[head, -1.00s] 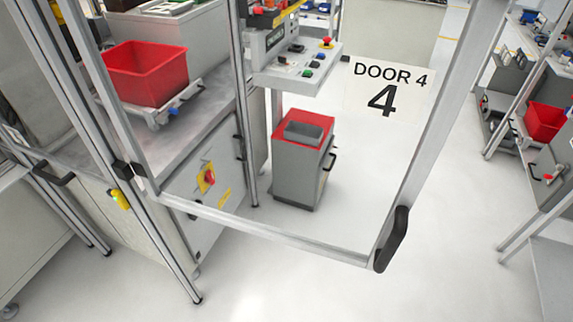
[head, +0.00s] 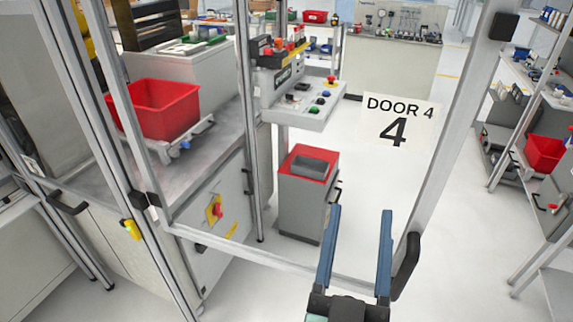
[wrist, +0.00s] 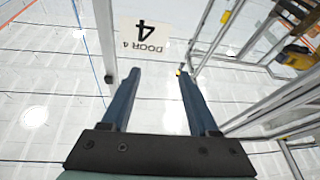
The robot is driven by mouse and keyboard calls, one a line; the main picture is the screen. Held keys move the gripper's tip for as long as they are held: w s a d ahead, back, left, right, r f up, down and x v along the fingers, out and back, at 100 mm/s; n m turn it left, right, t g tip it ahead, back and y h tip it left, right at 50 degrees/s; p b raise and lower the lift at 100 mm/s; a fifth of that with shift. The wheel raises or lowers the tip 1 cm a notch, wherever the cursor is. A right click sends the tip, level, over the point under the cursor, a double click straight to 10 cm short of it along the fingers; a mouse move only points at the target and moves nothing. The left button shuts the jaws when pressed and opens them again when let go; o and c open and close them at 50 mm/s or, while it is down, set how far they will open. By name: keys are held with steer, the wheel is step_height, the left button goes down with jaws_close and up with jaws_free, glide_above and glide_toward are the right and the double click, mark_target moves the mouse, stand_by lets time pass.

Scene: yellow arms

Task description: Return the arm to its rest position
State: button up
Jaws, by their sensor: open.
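My gripper (head: 358,232) shows at the bottom of the head view, with two long blue fingers spread apart. Nothing is between the fingers. It is in front of the open framed door, just left of the door's black handle (head: 406,264). I cannot tell whether it touches the door frame. In the wrist view my gripper (wrist: 156,80) is open and empty above the pale floor. The DOOR 4 sign (head: 398,122) hangs on the door's clear panel. The sign shows upside down in the wrist view (wrist: 144,36).
A red bin (head: 160,108) sits on a holder inside the cell at left. A grey cabinet with a red top (head: 305,190) stands behind the door panel. A shelf unit with a red bin (head: 545,153) is at right. The floor between is open.

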steer(key=s+a+r+t+y, duration=0.1)
steer(key=a+r+t+y, duration=0.2)
steer(key=r, duration=1.2)
steer(key=s+a+r+n+t+y, duration=0.1)
steer(key=a+r, duration=0.4)
steer(key=r, duration=1.1)
steer(key=shift+s+a+r+n+t+y, duration=0.3)
steer(key=shift+s+t+y, duration=0.2)
steer(key=shift+t+y, duration=0.4)
